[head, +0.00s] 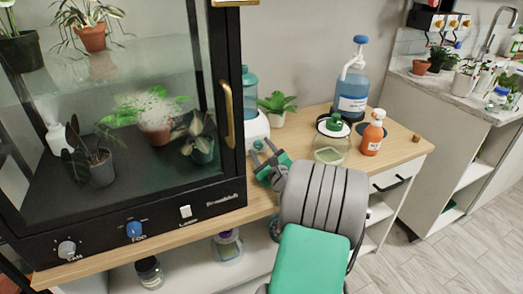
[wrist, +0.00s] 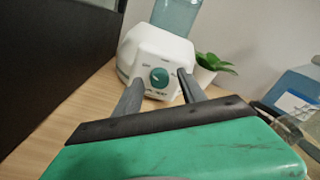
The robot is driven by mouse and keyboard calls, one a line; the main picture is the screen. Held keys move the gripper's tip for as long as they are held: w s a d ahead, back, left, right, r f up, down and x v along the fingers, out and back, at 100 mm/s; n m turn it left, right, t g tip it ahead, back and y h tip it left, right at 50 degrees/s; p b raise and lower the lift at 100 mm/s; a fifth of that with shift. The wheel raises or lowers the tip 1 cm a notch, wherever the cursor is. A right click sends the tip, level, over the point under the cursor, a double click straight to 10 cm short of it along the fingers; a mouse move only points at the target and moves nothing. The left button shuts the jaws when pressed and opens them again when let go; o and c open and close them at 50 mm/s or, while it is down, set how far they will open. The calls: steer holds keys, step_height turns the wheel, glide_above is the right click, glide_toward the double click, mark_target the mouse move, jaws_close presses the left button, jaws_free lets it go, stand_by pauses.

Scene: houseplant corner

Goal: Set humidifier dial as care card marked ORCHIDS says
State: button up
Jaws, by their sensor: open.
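The humidifier has a white base (head: 256,128) and a blue translucent tank (head: 250,93); it stands on the wooden bench beside the cabinet. In the wrist view its white base (wrist: 137,46) faces me with a round green dial (wrist: 159,77). Small markings ring the dial, too small to read. My gripper (wrist: 160,74) is open, its two fingers on either side of the dial in the picture; I cannot tell if they touch anything. In the head view my gripper (head: 262,150) is just in front of the humidifier, and the dial is hidden there. I see no card that reads ORCHIDS.
A glass plant cabinet (head: 228,100) with knobs and a switch stands close on the left. A potted plant (head: 277,106), a blue pump bottle (head: 352,95), a glass sprayer (head: 331,145) and an orange bottle (head: 372,135) stand to the right. A sink counter is farther right.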

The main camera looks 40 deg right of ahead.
steer(key=shift+c, duration=0.3)
jaws_close()
steer(key=shift+r+p, duration=0.1)
steer(key=shift+p, duration=0.45)
steer(key=m+p, duration=0.2)
steer(key=p, duration=0.1)
steer(key=shift+r, duration=0.2)
steer(key=m+p, duration=0.4)
steer(key=p, duration=0.2)
steer(key=m+p, duration=0.4)
steer(key=p, duration=0.1)
steer(key=shift+m, duration=0.4)
steer(key=shift+f+m+y+p, duration=0.15)
steer(key=shift+m+y+p, duration=0.25)
steer(key=shift+m+p, duration=0.7)
steer(key=shift+f+m, duration=0.1)
steer(key=shift+m, duration=0.2)
